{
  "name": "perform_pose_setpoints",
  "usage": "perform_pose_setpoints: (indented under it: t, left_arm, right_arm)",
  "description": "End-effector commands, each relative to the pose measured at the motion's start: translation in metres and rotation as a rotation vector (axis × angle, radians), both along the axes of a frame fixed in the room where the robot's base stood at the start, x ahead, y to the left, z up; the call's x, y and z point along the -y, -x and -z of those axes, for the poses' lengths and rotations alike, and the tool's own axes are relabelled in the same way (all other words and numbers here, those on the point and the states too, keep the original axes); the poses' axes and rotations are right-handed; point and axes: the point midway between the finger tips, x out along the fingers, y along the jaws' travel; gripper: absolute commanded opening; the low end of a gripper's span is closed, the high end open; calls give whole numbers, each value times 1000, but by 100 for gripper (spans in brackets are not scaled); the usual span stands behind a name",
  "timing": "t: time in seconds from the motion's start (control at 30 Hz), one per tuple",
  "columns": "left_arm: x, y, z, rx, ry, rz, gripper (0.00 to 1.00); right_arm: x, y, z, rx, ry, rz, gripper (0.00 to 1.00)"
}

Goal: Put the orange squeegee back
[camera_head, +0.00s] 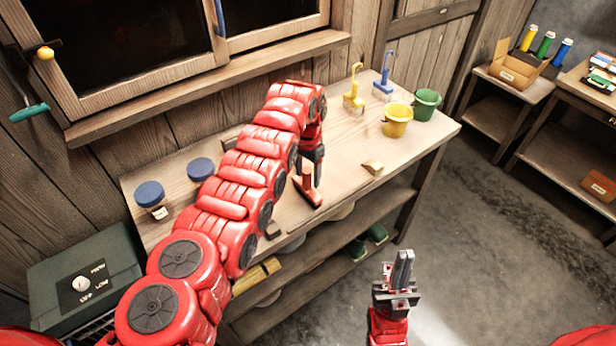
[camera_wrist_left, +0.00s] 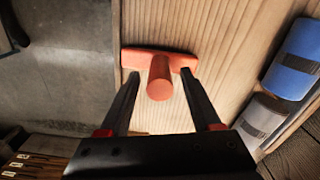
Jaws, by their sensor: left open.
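The orange squeegee (camera_head: 308,189) is on the wooden table near its front edge. In the left wrist view the orange squeegee (camera_wrist_left: 160,78) shows its round handle end-on, with the flat crossbar behind it. My left gripper (camera_head: 309,168) is over it, pointing down, with its arm reaching in from the lower left. In the left wrist view my left gripper (camera_wrist_left: 161,82) is open, one finger on each side of the handle, with gaps visible. My right gripper (camera_head: 402,268) is out in front of the table, pointing up and empty, its fingers close together.
The table (camera_head: 335,205) also holds two blue-lidded jars (camera_head: 150,194), a small wooden block (camera_head: 373,167), yellow (camera_head: 397,122) and green (camera_head: 427,105) buckets, and yellow (camera_head: 354,92) and blue (camera_head: 384,82) hooked pieces. A window (camera_head: 130,50) is behind. A shelf is below.

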Motion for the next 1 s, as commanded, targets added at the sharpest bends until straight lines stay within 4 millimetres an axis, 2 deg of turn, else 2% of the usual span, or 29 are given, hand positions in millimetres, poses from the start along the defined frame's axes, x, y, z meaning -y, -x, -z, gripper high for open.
perform_pose_setpoints:
  t: [0.23, 0.4, 0.6, 1.0]
  left_arm:
    - [0, -1, -53, 8, 2, -1, 64]
    - [0, 0, -82, 7, 1, 0, 64]
    - [0, 0, -98, 3, -1, 0, 64]
    - [0, 1, -102, 1, 1, 0, 64]
  right_arm:
    - [0, 0, 29, 0, 0, 0, 0]
    - [0, 0, 36, 0, 0, 0, 0]
    - [0, 0, 38, 0, 0, 0, 0]
    - [0, 0, 39, 0, 0, 0, 0]
